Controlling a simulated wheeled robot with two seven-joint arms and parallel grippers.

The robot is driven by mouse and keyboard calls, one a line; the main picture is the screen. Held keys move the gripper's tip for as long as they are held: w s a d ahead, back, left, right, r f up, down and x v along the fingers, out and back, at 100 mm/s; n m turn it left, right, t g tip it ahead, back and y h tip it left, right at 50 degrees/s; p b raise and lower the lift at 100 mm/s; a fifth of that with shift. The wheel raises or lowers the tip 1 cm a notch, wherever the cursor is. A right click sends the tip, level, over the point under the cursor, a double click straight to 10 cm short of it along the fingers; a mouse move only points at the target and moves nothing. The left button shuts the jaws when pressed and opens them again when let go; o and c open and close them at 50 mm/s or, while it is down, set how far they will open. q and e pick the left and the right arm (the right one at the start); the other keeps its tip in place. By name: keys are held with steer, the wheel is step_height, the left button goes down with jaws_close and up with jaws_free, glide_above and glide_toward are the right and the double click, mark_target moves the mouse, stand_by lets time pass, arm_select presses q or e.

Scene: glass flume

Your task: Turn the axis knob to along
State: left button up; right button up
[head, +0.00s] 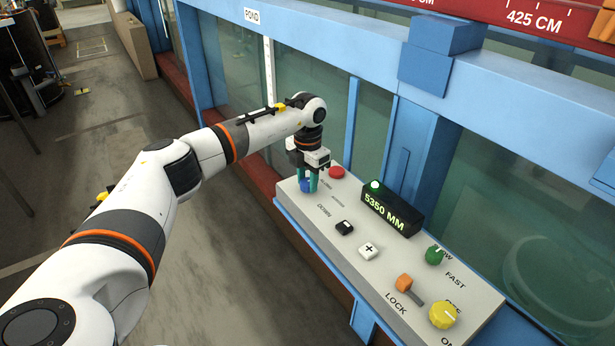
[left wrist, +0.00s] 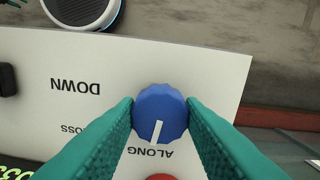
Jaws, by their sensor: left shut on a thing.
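The axis knob (head: 306,187) is a blue round knob at the far left end of the pale control panel (head: 376,280). In the left wrist view the same blue knob (left wrist: 160,108) sits between the teal fingers, and its white pointer line points towards the printed word ALONG. My left gripper (head: 307,181) reaches down from above and is shut on the knob, one finger on each side. Part of the ACROSS label is hidden behind a finger. My right gripper does not show.
Beside the knob is a red button (head: 337,172). The panel also holds a black button (head: 344,228), a white plus button (head: 368,250), a display (head: 392,210) reading 5350 MM, a green knob (head: 434,255), an orange lever (head: 404,282) and a yellow knob (head: 443,315). Blue-framed glass stands behind.

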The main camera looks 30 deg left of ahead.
mark_target(307, 181)
arm_select(q)
steer(key=shift+r+n, duration=0.15)
steer(key=shift+n, duration=0.45)
steer(key=shift+w+n, duration=0.1)
steer(key=shift+n, duration=0.2)
steer(key=o, duration=1)
step_height(307, 181, up, 12)
steer(key=b, duration=0.2)
